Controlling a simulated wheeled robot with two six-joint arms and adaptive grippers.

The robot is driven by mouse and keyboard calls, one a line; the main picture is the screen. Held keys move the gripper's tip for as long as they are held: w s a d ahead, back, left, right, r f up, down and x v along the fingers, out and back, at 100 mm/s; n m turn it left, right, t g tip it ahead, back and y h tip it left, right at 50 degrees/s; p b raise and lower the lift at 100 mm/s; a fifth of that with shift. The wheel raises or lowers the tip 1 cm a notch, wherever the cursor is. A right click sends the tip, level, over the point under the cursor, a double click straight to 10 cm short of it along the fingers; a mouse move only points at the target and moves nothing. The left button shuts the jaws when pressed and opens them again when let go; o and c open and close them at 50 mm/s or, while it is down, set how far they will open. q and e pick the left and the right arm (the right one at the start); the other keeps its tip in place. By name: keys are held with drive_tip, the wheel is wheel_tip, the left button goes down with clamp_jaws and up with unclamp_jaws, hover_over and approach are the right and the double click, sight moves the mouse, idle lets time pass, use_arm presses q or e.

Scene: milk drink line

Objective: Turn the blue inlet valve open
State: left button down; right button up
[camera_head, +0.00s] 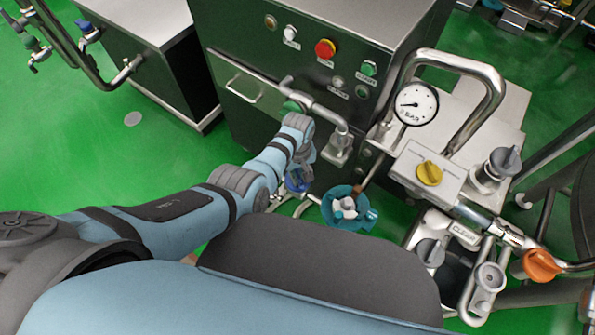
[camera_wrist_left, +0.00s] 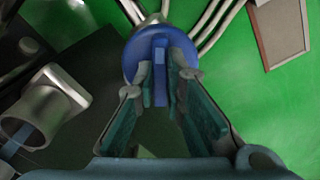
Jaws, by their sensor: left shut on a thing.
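The blue valve (camera_wrist_left: 161,50) has a round blue body with a raised bar handle across it. In the left wrist view the bar stands upright in the picture, between the two fingers of my left gripper (camera_wrist_left: 161,86), which is shut on it. In the head view the blue valve (camera_head: 296,181) shows only in part, low in front of the steel cabinet. My left gripper (camera_head: 300,168) reaches down over it and hides much of it. My right gripper is not in view.
A steel cabinet (camera_head: 300,60) with buttons stands behind. A teal round part (camera_head: 345,208) sits right of the valve. Further right are a pressure gauge (camera_head: 416,104), a yellow knob (camera_head: 429,173) and an orange knob (camera_head: 540,265). Green floor is open at left.

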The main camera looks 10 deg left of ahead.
sight(298, 175)
use_arm(q)
drive_tip(key=n, duration=0.6)
drive_tip(key=shift+n, duration=0.3)
idle(0.4)
drive_tip(key=c, duration=1.7)
unclamp_jaws()
drive_tip(key=shift+o, duration=0.2)
wheel_tip(298, 175, up, 12)
drive_tip(key=shift+f, duration=0.1)
